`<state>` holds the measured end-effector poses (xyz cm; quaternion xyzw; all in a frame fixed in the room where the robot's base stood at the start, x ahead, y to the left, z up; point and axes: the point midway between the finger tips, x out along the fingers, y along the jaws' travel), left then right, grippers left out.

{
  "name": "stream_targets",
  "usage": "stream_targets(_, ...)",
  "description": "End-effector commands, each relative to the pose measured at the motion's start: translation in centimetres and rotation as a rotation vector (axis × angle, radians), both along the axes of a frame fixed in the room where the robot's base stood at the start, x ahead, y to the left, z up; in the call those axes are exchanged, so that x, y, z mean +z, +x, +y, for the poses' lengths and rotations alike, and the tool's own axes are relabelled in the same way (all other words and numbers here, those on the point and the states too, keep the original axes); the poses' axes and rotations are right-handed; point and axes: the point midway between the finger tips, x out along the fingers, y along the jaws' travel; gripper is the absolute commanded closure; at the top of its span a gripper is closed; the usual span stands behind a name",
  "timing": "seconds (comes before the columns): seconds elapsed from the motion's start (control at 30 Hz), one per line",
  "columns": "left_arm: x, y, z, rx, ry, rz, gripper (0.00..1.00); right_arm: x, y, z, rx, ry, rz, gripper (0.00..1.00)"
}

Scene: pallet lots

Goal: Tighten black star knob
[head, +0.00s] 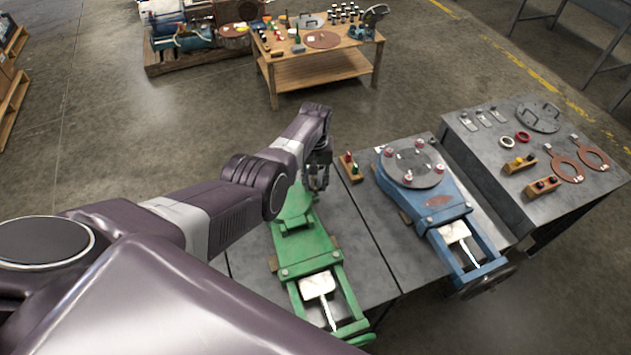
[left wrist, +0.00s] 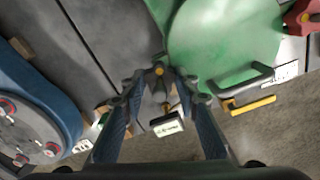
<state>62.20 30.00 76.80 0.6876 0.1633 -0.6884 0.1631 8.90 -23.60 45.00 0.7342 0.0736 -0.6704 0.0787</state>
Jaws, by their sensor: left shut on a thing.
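My left gripper (head: 317,182) is at the far end of the green machine part (head: 309,258), which lies on a grey metal table. The left wrist view shows its two fingers (left wrist: 160,84) closing in on a small dark thing at the edge of the green body (left wrist: 215,45). That thing is mostly hidden between the fingertips, so its star shape cannot be made out; it fits the black star knob. A small orange dot shows at the tips. A white label (left wrist: 167,128) with black print shows between the fingers, nearer the camera. My right gripper is not in view.
A blue machine part (head: 437,207) with a round grey plate stands to the right. A second grey table (head: 548,205) holds rings, plates and small blocks. A wooden bench (head: 324,69) with parts stands behind. Concrete floor between them is clear.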

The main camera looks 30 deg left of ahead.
Motion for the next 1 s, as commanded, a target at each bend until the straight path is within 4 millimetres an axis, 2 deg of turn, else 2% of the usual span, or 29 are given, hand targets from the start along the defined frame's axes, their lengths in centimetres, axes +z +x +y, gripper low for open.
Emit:
stream_targets(0.3,0.07,0.04,0.03,-0.104,0.000,-0.001,0.96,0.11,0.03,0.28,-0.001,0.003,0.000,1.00)
stream_targets(0.8,0.07,0.04,0.03,-0.119,0.000,-0.001,0.96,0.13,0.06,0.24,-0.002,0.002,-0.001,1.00)
stream_targets(0.83,0.07,0.04,0.03,-0.119,0.000,-0.001,0.68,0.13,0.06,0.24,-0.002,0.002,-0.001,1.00)
stream_targets(0.97,0.06,0.04,0.03,-0.118,0.000,-0.001,0.54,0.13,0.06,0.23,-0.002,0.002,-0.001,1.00)
stream_targets(1.0,0.05,0.03,0.03,-0.118,0.000,-0.001,0.54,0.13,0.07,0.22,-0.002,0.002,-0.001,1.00)
